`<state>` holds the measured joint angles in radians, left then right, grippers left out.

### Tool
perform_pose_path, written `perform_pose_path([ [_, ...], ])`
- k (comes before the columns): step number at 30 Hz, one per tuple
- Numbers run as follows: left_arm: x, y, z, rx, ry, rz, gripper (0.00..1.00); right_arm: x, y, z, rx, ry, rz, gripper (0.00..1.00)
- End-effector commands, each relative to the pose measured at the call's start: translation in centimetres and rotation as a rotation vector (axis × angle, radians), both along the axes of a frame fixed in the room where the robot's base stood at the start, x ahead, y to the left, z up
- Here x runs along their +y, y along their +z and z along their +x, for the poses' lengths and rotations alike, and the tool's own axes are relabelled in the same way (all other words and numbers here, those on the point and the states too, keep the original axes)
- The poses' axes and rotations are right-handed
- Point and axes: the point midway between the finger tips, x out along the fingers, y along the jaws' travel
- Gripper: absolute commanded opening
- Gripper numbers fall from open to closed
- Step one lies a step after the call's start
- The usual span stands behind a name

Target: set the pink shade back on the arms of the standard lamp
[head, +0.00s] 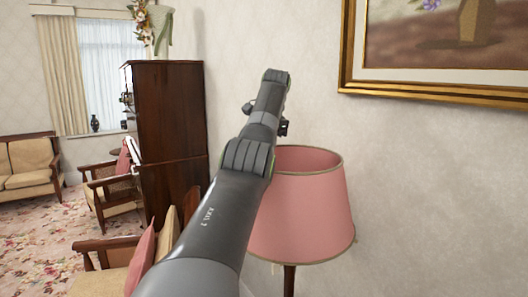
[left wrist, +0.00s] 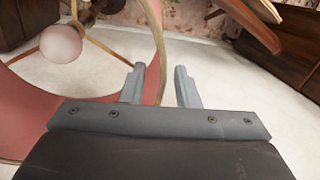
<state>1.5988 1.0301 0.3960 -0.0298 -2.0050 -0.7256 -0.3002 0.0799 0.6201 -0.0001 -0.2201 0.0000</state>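The pink shade (head: 305,215) is at the right of the head view, around the top of the standard lamp, whose dark stem (head: 289,281) shows below it. It looks slightly tilted; its upper left is hidden behind my left arm. In the left wrist view, the shade's pink wall (left wrist: 25,108) curves around the pale round bulb (left wrist: 61,43) and thin brass arms (left wrist: 108,49). I cannot tell whether it rests on them. My left gripper (left wrist: 160,72) is open, with the shade's beige rim between its fingers and gaps beside it. My right gripper is not in view.
A dark wooden cabinet (head: 165,125) stands left of the lamp. A cushioned chair (head: 112,275) is in front of it, another (head: 105,190) further back. A gold-framed picture (head: 430,88) hangs on the wall at upper right. Floral carpet (head: 40,235) is open at the left.

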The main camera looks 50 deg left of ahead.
Motion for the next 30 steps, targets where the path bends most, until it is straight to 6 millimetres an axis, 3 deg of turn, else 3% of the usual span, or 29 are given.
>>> perform_pose_path([
  [6, -1.3, 5.5, 0.1, -0.005, -0.004, -0.002, 0.28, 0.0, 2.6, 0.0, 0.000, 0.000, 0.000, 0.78],
  [18, -3.1, 12.9, 0.2, -0.002, -0.001, -0.001, 0.28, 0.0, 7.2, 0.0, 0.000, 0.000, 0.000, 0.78],
  [24, -3.6, 14.9, 0.3, -0.001, 0.000, 0.000, 0.28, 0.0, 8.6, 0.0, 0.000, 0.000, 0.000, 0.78],
  [30, -3.8, 15.5, 0.3, 0.000, 0.000, 0.000, 0.28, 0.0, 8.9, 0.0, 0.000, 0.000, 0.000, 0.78],
])
